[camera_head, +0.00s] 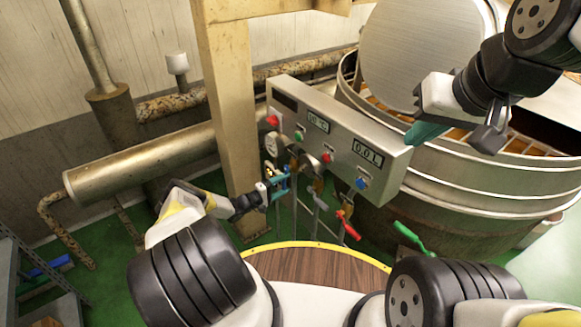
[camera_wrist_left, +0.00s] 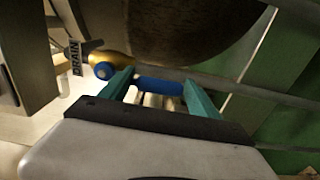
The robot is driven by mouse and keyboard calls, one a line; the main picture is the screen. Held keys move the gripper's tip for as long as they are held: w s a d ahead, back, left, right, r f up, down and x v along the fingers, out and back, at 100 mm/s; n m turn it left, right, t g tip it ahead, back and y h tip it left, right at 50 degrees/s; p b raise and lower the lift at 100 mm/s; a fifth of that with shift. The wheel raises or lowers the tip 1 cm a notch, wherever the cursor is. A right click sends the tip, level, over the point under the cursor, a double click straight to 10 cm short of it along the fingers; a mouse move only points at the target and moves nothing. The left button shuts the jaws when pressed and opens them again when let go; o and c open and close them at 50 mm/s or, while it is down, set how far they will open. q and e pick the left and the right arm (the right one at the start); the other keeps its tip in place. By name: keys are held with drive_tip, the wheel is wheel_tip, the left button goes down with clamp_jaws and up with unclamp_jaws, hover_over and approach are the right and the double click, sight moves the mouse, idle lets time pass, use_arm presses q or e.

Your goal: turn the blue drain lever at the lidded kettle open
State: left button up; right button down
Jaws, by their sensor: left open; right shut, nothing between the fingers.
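The blue drain lever (camera_wrist_left: 158,86) shows in the left wrist view, beside a brass valve (camera_wrist_left: 112,60) and a plate marked DRAIN (camera_wrist_left: 74,58). My left gripper (camera_wrist_left: 158,84) is open, with the blue handle in the gap between its teal fingers; contact cannot be told. In the head view my left gripper (camera_head: 279,184) is below the control box, and it largely hides the lever there. The kettle (camera_head: 455,200) stands at the right, with a round metal lid (camera_head: 415,50) tilted above it. My right gripper (camera_head: 424,133) is shut and empty in front of the kettle's rim.
A grey control box (camera_head: 335,135) with buttons and displays is close above my left gripper. A red lever (camera_head: 347,226) and a green lever (camera_head: 411,237) stick out to its right. A beige post (camera_head: 228,90) and a thick pipe (camera_head: 130,172) stand behind.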

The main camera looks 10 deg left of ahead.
use_arm(q)
drive_tip(key=v, duration=0.7)
drive_tip(key=shift+s+a, duration=0.3)
drive_tip(key=shift+s, duration=0.05)
